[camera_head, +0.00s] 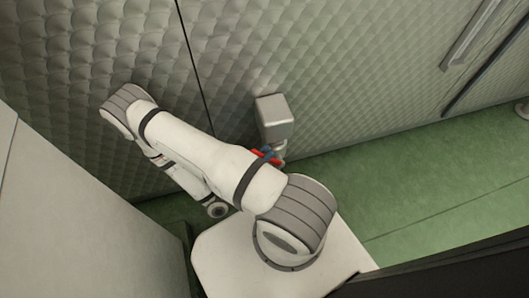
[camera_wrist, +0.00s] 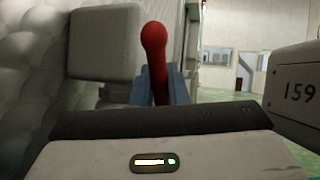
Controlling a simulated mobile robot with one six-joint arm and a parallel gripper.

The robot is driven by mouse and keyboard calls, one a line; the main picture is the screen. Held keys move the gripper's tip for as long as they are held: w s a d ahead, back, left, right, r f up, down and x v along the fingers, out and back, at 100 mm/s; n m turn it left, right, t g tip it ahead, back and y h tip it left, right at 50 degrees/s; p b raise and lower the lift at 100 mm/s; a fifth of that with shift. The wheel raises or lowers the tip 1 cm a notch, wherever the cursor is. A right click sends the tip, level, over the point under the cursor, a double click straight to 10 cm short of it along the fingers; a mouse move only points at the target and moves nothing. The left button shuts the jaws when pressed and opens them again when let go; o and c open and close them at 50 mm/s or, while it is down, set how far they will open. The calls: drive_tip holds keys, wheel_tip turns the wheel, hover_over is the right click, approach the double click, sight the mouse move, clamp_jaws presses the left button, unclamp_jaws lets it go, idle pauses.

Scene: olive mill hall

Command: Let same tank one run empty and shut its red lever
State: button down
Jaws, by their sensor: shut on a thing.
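The red lever (camera_wrist: 154,45) stands up between the blue fingers of my gripper (camera_wrist: 160,85) in the wrist view. My gripper is shut on it, and its rounded top sticks out above the fingers. In the head view a small red part of the lever (camera_head: 262,155) shows beside the arm, below a grey box; the arm hides most of the gripper there. The tank (camera_head: 335,60) has a pale dimpled metal wall, which also shows at the left of the wrist view (camera_wrist: 30,75). The tank's contents and the outlet's flow are not visible.
The grey box (camera_head: 273,118) juts from the tank wall above the lever, and in the wrist view (camera_wrist: 105,45) it is left of it. A block marked 159 (camera_wrist: 295,92) is close on the right. Green floor (camera_head: 430,185) lies free to the right.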

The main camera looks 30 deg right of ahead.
drive_tip(key=shift+w, duration=0.15)
drive_tip(key=c, duration=1.7)
unclamp_jaws()
drive_tip(key=shift+f, duration=0.1)
wheel_tip(320, 180, up, 10)
drive_tip(key=p, duration=0.4)
drive_tip(key=shift+c, duration=0.5)
